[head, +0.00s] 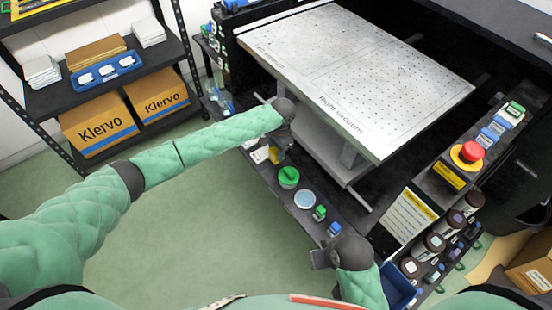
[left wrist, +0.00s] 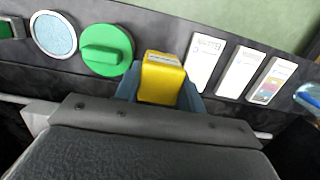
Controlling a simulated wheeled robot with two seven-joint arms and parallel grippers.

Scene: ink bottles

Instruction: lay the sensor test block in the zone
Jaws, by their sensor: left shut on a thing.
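A yellow block (left wrist: 163,80) with a pale top, which I take for the sensor test block, sits between the fingers of my left gripper (left wrist: 162,92) in the left wrist view. The fingers are shut on its sides. In the head view my left gripper (head: 275,148) is over the narrow dark ledge, and the block is small and partly hidden there. My right gripper (head: 324,258) is low, near the ledge's front end; its jaw opening cannot be made out. I cannot tell which area is the zone.
The dark ledge (left wrist: 20,62) carries a green round lid (head: 288,177), a pale blue disc (head: 305,199) and several white cards (left wrist: 240,72). The perforated table (head: 370,80) has a bare top. A red emergency button (head: 472,151) and dark bottles stand at right.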

